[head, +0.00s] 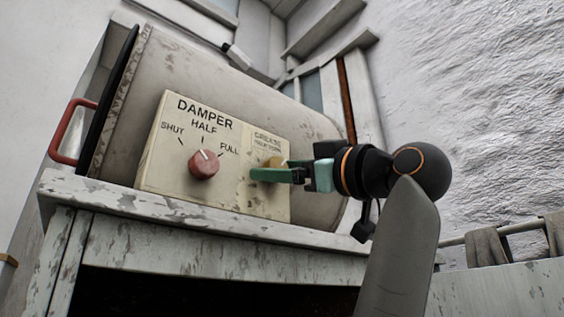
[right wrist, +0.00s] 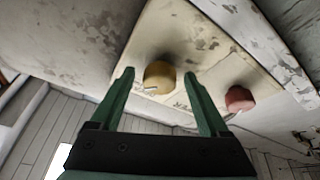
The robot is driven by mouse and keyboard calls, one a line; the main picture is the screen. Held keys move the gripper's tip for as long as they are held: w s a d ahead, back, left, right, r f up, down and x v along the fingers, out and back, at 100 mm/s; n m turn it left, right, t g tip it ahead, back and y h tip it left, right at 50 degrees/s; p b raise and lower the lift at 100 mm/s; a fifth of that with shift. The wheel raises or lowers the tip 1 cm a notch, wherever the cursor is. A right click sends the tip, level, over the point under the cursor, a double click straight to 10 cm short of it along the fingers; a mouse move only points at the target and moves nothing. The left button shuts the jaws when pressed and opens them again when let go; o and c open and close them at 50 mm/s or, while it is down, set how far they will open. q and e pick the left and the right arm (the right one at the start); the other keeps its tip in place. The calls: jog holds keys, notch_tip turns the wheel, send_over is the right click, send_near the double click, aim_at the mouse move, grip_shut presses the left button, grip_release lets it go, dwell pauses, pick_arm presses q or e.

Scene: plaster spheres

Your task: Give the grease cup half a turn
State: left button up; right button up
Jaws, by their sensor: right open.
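The grease cup (head: 273,161) is a yellow-brass round knob on the cream panel, under a small label reading "GREASE". In the head view my right gripper's fingers partly hide it. In the right wrist view the grease cup (right wrist: 160,74) shows whole, with a pale mark near its lower left edge. My right gripper (head: 258,173) is open, its green fingers reaching toward the panel. In the wrist view the fingertips of the right gripper (right wrist: 159,76) appear on either side of the cup, with gaps; I cannot tell how deep it sits between them. My left gripper is not in view.
A red damper knob (head: 204,165), its pale mark near HALF, sits left of the cup on the panel (head: 160,166); the knob (right wrist: 239,99) is right in the wrist view. The panel fronts a drum on a worn white bench (head: 190,228). A red handle (head: 64,130) is far left.

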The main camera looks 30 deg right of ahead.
jog(key=shift+c, duration=0.2)
grip_shut()
dwell(0.5)
